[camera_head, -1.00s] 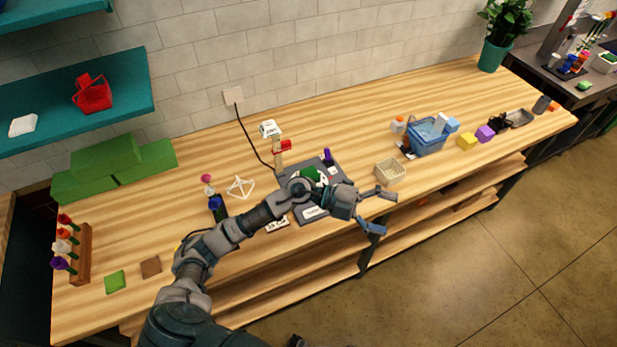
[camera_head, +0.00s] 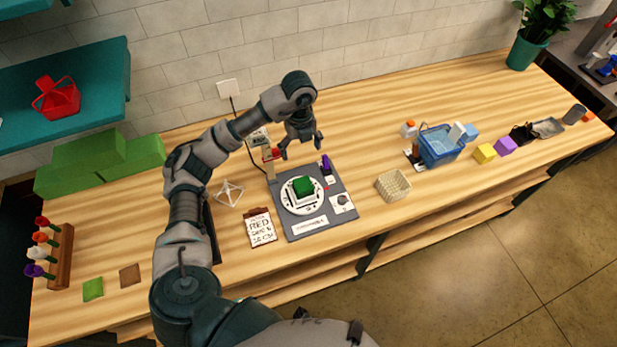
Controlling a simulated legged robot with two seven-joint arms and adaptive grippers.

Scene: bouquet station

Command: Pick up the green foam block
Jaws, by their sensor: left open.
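A small green block (camera_head: 303,187) sits on a white base on the round white dial of a dark grey station board (camera_head: 345,217). Larger green blocks (camera_head: 90,150) are stacked against the wall at the left, two below and one on top. My left gripper (camera_head: 301,150) hangs over the back edge of the station board, behind the small green block in the picture. Its fingers point down, are spread and hold nothing. They are apart from the small green block. My right gripper is out of view.
A red-topped post (camera_head: 269,158) and a purple item (camera_head: 326,165) stand close to my left gripper. A lettered card (camera_head: 261,228) lies left of the board. A woven basket (camera_head: 393,185) and a blue basket (camera_head: 439,146) stand to the right.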

